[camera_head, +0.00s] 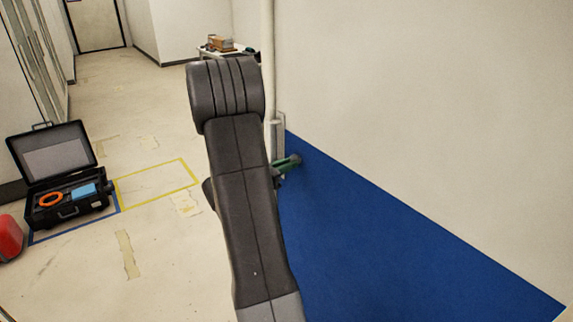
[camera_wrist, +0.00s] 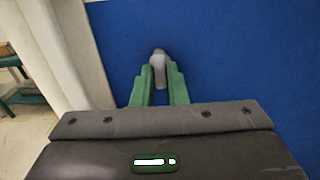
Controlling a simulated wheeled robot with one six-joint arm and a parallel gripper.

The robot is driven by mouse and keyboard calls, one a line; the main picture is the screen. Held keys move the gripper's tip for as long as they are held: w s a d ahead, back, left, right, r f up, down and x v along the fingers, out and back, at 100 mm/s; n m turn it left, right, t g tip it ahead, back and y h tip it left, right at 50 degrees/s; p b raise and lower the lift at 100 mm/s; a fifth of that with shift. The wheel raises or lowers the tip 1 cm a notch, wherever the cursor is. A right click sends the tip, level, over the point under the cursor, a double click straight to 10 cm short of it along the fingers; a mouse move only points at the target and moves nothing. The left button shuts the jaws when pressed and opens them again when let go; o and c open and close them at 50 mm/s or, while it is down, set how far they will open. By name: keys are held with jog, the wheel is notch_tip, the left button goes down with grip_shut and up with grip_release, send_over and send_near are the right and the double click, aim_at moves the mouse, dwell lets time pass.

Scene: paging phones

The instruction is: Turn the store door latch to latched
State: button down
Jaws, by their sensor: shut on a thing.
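The store door latch shows in the wrist view as a small grey lever (camera_wrist: 159,60) against a blue surface. The green fingers of my gripper (camera_wrist: 159,80) stand on either side of the lever and are shut on it. The lever points down toward my gripper in that view, and its lower end lies between the fingers. In the head view my gripper (camera_head: 288,163) is at the left edge of the blue lower panel (camera_head: 350,240), largely hidden behind my arm. I cannot tell from these views whether the latch is latched.
A pale post (camera_head: 268,60) runs up beside the panel's left edge. An open black case (camera_head: 70,212) with an orange ring and a blue item lies on the floor at left, near a red object (camera_head: 9,238). A small table (camera_head: 226,54) stands behind. The central floor is clear.

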jog(key=c, duration=1.4)
grip_release()
jog(key=shift+c, duration=0.2)
jog(key=b+v, duration=0.3)
jog(key=v, duration=1.1)
jog(key=shift+d, duration=0.1)
jog(key=p+x, duration=0.3)
jog(key=x, duration=1)
jog(key=shift+w+d, duration=0.3)
